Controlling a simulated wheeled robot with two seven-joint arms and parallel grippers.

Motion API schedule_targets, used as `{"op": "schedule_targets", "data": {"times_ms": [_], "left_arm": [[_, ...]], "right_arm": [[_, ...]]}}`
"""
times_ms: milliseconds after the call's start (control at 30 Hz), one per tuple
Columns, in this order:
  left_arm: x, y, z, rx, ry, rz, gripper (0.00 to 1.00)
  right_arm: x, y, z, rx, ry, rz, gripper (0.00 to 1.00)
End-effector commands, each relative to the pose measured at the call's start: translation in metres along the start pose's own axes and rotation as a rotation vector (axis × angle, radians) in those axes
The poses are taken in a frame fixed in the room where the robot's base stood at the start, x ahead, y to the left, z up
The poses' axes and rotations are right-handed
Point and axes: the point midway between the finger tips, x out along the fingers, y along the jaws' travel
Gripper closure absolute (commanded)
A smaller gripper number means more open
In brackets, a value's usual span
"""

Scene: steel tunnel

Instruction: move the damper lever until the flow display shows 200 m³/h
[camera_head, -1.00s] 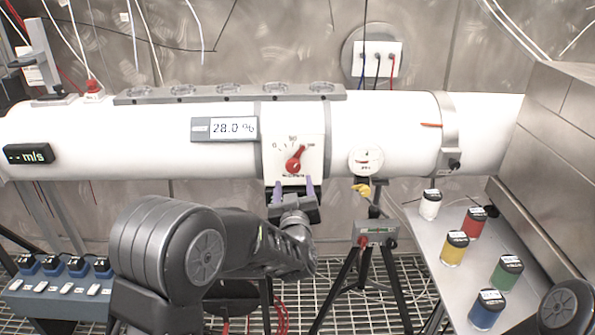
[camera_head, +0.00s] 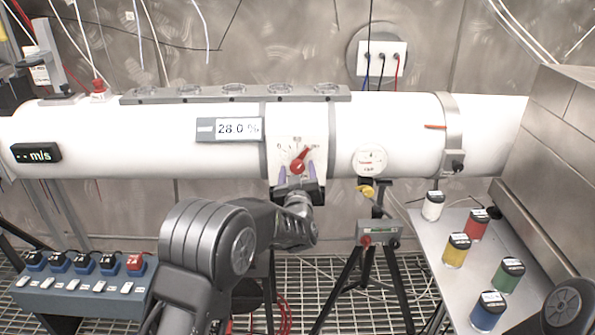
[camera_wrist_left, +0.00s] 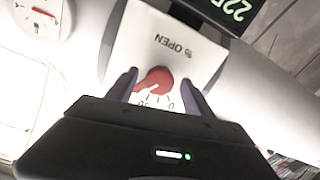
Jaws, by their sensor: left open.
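The red damper lever (camera_head: 299,162) sits on a white dial plate (camera_head: 314,148) on the duct, its handle tilted to the upper right. My left gripper (camera_head: 296,173) is open just below the lever, one finger on each side. In the left wrist view the red lever (camera_wrist_left: 155,80) shows between the open, dark fingers (camera_wrist_left: 160,92), with no clear contact. A dark display (camera_wrist_left: 226,12) with green digits, perhaps 225, is upside down and cut by the top edge. The percent display (camera_head: 228,129) reads 28.0 %. My right gripper is not in view.
A round gauge (camera_head: 370,161) is right of the dial, above a tripod box (camera_head: 379,233). A dark m/s display (camera_head: 36,153) is at the duct's left. Several coloured jars stand on the right table (camera_head: 425,222). A blue switch box (camera_head: 80,298) is lower left.

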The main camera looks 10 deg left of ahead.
Motion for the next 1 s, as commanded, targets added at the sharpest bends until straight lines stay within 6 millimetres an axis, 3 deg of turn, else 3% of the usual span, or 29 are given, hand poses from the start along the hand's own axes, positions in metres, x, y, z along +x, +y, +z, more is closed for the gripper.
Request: {"op": "schedule_targets", "data": {"times_ms": [767,1000], "left_arm": [[0.0,0.0,0.0,0.0,0.001,0.0,1.0],[0.0,-0.001,0.005,-0.046,0.001,-0.001,1.0]], "right_arm": [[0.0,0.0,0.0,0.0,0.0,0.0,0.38],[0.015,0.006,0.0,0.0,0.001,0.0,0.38]]}}
